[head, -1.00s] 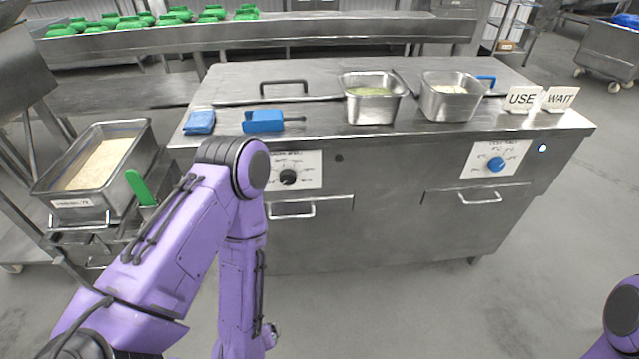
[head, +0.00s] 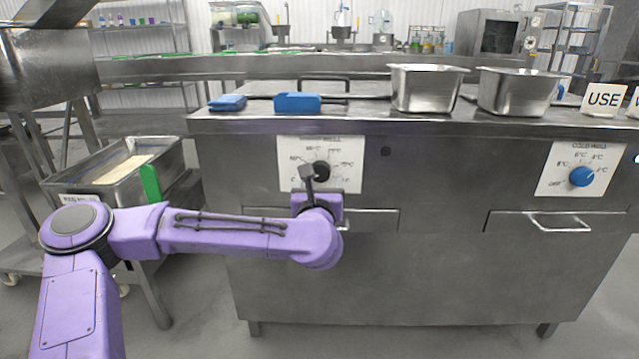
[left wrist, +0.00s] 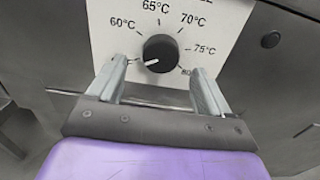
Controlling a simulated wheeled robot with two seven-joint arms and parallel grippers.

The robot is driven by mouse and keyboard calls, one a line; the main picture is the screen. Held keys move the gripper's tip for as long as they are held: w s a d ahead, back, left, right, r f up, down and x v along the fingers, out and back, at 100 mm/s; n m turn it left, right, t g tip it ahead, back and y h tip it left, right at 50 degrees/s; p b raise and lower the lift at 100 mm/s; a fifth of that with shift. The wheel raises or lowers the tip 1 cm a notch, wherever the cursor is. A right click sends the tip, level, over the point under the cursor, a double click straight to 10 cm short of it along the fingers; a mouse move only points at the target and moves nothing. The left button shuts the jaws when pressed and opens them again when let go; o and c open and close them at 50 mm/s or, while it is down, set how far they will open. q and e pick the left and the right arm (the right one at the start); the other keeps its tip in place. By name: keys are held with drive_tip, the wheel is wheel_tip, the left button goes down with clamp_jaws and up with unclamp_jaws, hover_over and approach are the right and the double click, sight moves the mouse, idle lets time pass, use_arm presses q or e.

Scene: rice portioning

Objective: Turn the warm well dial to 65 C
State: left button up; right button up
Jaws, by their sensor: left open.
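The warm well dial (head: 321,170) is a round black knob on a white label panel (head: 352,148) on the counter's front. In the left wrist view the dial (left wrist: 161,50) has a white mark pointing left and slightly down, below the 60°C print, toward a label partly hidden by a finger. The 65°C print (left wrist: 155,6) is above the dial. My left gripper (head: 309,178) is in front of the panel. In the left wrist view its fingers (left wrist: 161,72) are open, one on each side below the dial, with nothing between them. My right gripper is out of view.
A blue cold well dial (head: 582,176) is on the right panel. Drawer handles (head: 560,226) stick out below both panels. Two steel pans (head: 425,90) and blue cloth-like items (head: 298,103) are on the counter. A rice bin (head: 170,165) stands at left.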

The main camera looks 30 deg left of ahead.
sight(320, 175)
use_arm(q)
drive_tip(key=x, duration=0.4)
drive_tip(key=c, duration=1)
drive_tip(key=shift+c, duration=0.2)
